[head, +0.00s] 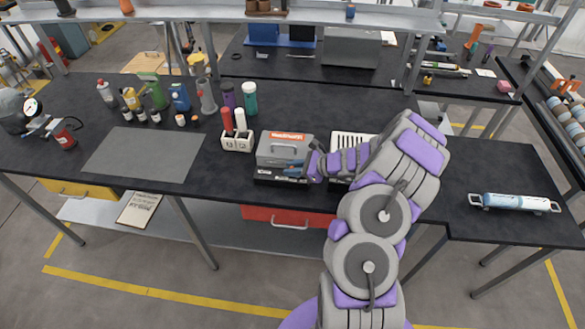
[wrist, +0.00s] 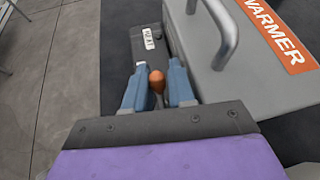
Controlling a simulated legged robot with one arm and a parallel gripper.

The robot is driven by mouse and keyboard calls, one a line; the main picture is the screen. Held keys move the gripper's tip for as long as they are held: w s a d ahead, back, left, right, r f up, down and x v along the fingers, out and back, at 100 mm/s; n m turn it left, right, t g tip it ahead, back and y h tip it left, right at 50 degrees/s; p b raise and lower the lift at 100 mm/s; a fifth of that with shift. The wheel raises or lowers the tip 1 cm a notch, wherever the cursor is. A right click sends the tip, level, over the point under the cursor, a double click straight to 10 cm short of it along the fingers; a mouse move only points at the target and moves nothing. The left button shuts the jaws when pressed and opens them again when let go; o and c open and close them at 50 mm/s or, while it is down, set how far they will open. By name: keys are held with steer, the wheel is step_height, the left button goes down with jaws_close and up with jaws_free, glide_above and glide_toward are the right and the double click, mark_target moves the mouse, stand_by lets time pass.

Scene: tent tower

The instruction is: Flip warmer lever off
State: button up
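The warmer (head: 285,149) is a grey box with an orange label on the black bench; it also fills the upper right of the wrist view (wrist: 225,70). Its lever has an orange knob (wrist: 157,80) on a short stalk, beside the warmer's body. My gripper (wrist: 157,75) has its two blue fingers on either side of the knob. I cannot tell whether they touch it. In the head view my gripper (head: 294,171) is at the front of the warmer; the lever cannot be made out there. A small labelled plate (wrist: 149,39) lies beyond the knob.
A metal handle (wrist: 224,35) stands out from the warmer close to my gripper. A white holder (head: 238,142) with a red and a white bottle stands left of the warmer. A grey mat (head: 143,154) lies farther left. The bench front edge is close by.

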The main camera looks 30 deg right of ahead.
steer(key=p+v, duration=0.2)
steer(key=v, duration=1.5)
steer(key=shift+d+f+p, duration=0.1)
steer(key=shift+d+p, duration=0.1)
steer(key=shift+p, duration=0.2)
